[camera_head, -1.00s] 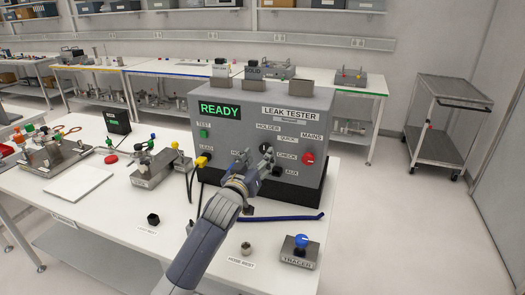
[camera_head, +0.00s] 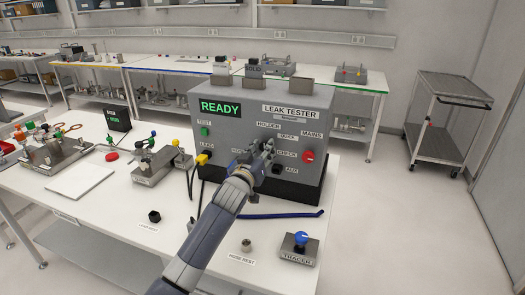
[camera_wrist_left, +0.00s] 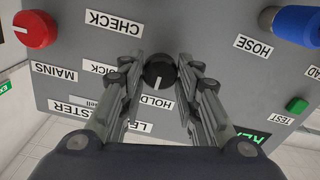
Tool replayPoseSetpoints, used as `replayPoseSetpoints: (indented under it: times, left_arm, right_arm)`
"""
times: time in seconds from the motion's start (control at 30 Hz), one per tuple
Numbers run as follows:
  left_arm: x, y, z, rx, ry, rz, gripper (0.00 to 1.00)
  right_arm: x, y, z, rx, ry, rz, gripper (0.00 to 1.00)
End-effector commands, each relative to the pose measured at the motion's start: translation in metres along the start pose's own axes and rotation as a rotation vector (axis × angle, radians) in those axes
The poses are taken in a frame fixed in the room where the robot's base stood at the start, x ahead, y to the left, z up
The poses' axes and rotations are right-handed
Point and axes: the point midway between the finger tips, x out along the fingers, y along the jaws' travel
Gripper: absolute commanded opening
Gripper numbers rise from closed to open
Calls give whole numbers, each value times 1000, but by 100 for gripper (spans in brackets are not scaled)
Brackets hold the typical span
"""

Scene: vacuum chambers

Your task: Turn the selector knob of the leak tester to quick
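The leak tester (camera_head: 228,133) is a grey box on the white bench, its green screen reading READY. In the left wrist view its black selector knob (camera_wrist_left: 160,70) has a white pointer line aimed at the HOLDER label (camera_wrist_left: 156,102). The QUICK label (camera_wrist_left: 88,68) and the CHECK label (camera_wrist_left: 114,22) lie to its left there. My left gripper (camera_head: 266,149) is at the front panel; in the wrist view its two fingers (camera_wrist_left: 160,58) stand apart, one on each side of the knob, with narrow gaps showing. The gripper hides the knob in the head view. My right gripper is out of view.
A red MAINS knob (camera_head: 308,157) is right of the selector, and a yellow connector (camera_head: 202,160) is on the left. A blue hose (camera_head: 285,216) lies before the tester. A TRACER block (camera_head: 298,255) with a blue knob stands at the front right.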

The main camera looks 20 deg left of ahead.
Motion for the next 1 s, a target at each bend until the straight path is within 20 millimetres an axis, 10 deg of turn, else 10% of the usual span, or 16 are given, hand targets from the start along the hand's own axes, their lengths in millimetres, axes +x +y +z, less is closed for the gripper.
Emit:
replayPoseSetpoints:
  times: [1.0]
  left_arm:
    - [0, 0, -1, 577, 0, -1, 7]
  right_arm:
    - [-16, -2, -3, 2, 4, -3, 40]
